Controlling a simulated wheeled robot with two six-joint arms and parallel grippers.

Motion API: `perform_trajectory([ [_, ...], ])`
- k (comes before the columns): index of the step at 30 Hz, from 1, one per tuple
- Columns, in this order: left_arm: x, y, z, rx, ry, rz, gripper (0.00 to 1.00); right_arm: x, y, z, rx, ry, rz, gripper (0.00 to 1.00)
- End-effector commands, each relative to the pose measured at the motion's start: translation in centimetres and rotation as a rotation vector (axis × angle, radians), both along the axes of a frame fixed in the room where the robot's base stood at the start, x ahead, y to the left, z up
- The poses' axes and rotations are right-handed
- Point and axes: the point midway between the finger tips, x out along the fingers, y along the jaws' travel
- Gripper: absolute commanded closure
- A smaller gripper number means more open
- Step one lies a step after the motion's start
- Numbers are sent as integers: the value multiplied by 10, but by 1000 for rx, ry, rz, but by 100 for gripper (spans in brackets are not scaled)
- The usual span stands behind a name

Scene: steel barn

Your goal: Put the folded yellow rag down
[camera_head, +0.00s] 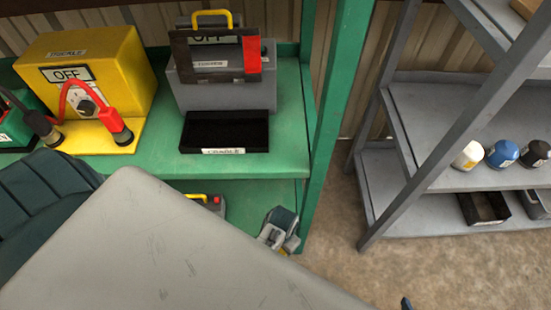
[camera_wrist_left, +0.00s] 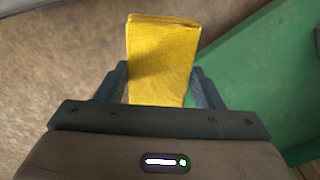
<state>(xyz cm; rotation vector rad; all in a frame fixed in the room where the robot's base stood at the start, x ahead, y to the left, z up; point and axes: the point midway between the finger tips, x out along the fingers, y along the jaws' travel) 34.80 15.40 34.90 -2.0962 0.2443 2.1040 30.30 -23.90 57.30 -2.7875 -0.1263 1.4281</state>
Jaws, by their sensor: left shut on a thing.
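In the left wrist view, my left gripper (camera_wrist_left: 160,72) is shut on the folded yellow rag (camera_wrist_left: 163,45). The rag sits between the two dark fingers and sticks out beyond their tips. Brown floor shows behind it, with a green surface to its right. I cannot tell how high the rag is held.
A green shelf unit (camera_head: 285,95) bears a yellow box (camera_head: 95,55) marked OFF, a grey box (camera_head: 235,95) and a black tray (camera_head: 225,131). A grey rack (camera_head: 440,110) holds several small containers. Floor (camera_head: 340,225) lies clear between them.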

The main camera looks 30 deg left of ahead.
Motion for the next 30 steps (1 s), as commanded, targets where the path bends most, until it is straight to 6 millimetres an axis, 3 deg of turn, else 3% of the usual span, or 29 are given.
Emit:
perform_trajectory([
  [5, 3, 8, -8, 3, -3, -6, 62, -2, 3, 9, 10, -25, 3, 17],
  [18, 76, 93, -18, 5, -3, -6, 62, 7, 12, -2, 80, -158, -17, 17],
  [29, 101, 122, -21, 5, -2, -5, 62, 9, 15, -4, 109, -217, -30, 17],
  [30, 101, 121, -28, 1, 1, -5, 62, 13, 15, -3, 114, -246, -34, 17],
])
